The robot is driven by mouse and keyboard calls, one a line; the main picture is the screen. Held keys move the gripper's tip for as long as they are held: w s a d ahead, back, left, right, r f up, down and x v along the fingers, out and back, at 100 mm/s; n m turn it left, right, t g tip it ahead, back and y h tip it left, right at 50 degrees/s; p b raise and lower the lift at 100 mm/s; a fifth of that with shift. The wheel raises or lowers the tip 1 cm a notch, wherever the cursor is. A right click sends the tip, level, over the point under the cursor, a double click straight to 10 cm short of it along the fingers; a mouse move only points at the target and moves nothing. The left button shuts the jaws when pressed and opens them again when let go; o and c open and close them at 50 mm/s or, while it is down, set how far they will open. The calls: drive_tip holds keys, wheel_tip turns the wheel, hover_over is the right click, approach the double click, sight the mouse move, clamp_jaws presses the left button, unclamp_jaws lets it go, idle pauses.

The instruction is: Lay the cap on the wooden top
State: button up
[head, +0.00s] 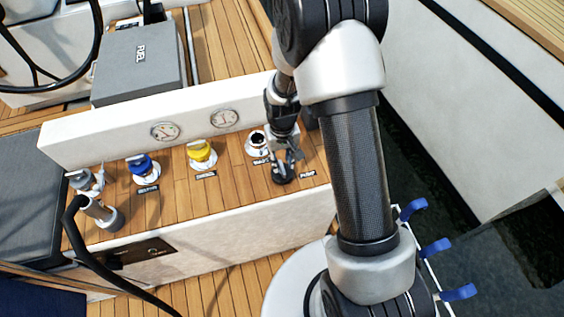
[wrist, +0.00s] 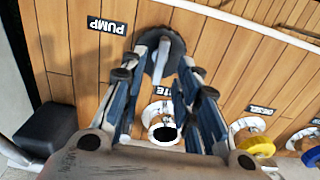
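The cap (wrist: 176,47) is a dark round disc with a paler raised grip. In the wrist view it lies between and just beyond my fingertips, on or very close to the wooden top (wrist: 100,62), beside the PUMP label. My gripper (wrist: 170,56) is open around the raised grip, with a gap visible on the right finger's side. In the head view the dark cap (head: 283,177) shows below my gripper (head: 285,158), at the right end of the wooden top (head: 235,190). Whether a finger touches the cap is unclear.
An uncapped filler (head: 257,143) with a dark hole stands left of my gripper. Yellow (head: 202,154) and blue (head: 144,168) capped fillers stand further left, with a grey fitting (head: 87,182). A white upright panel (head: 185,120) with two gauges runs behind them.

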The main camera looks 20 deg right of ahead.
wheel_tip(320, 180, up, 17)
drive_tip(key=s+t+p, duration=0.1)
drive_tip(key=p, duration=0.1)
drive_tip(key=s+r+t, duration=0.3)
drive_tip(key=s+r, duration=1.4)
drive_tip(key=s, duration=0.3)
drive_tip(key=shift+s+r+t, duration=0.2)
drive_tip(key=shift+s+t, duration=0.1)
drive_tip(key=shift+a, duration=0.1)
